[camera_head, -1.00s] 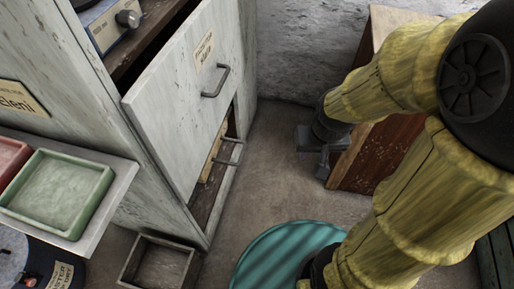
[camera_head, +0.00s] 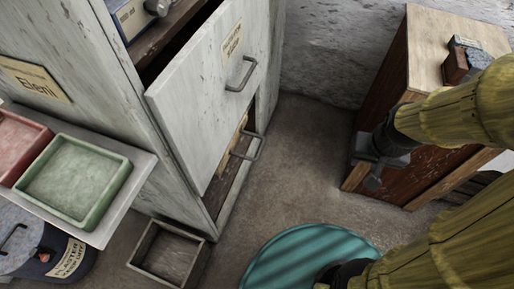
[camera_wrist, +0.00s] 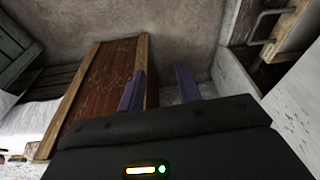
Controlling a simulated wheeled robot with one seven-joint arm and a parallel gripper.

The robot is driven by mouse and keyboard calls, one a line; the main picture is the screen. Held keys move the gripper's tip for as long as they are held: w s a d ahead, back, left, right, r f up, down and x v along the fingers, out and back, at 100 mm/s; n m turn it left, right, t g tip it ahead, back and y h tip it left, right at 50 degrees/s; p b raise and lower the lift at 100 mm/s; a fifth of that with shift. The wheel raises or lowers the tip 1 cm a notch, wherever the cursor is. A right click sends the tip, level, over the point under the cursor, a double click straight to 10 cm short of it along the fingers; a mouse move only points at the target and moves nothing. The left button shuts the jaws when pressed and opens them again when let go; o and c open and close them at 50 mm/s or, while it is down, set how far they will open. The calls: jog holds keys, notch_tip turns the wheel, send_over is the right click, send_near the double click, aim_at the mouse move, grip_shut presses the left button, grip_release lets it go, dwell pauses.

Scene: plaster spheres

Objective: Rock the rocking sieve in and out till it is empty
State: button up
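No rocking sieve can be made out in either view. My gripper (camera_head: 366,165) is at the right of the head view, in front of a dark red wooden cabinet (camera_head: 428,175). In the wrist view my gripper (camera_wrist: 160,82) shows two fingers standing apart with nothing between them. The same cabinet shows beyond the fingers (camera_wrist: 100,80) in the wrist view.
A tall worn white cabinet (camera_head: 165,150) has a panel with a handle (camera_head: 240,75) standing out. A green tray (camera_head: 75,180) and red tray (camera_head: 18,145) sit on a shelf at left. An empty-looking box (camera_head: 170,255) and a turquoise disc (camera_head: 310,255) are below.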

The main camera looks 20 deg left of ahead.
jog(key=w+a+f+n+t+y+b, duration=0.1)
jog(key=w+f+n+t+b, duration=0.25)
jog(key=w+f+n, duration=0.4)
jog(key=w+a+f+n+t+y+b, duration=0.15)
jog(key=w+f+n+b, duration=0.3)
jog(key=w+n, duration=0.45)
jog(key=w+a+f+n+y+b, duration=0.2)
jog(key=a+f+n+y+b, duration=0.2)
jog(key=a+f+n+y, duration=0.3)
jog(key=s+a+f+n+g+y+b, duration=0.4)
jog(key=s+n+g+y, duration=0.2)
jog(key=n, duration=0.5)
jog(key=shift+s+f+n+g, duration=0.15)
jog(key=shift+s+n+g, duration=0.2)
jog(key=shift+s, duration=0.35)
jog(key=shift+a, duration=0.2)
jog(key=b+x, duration=0.8)
jog(key=x, duration=0.9)
jog(key=shift+w, duration=0.2)
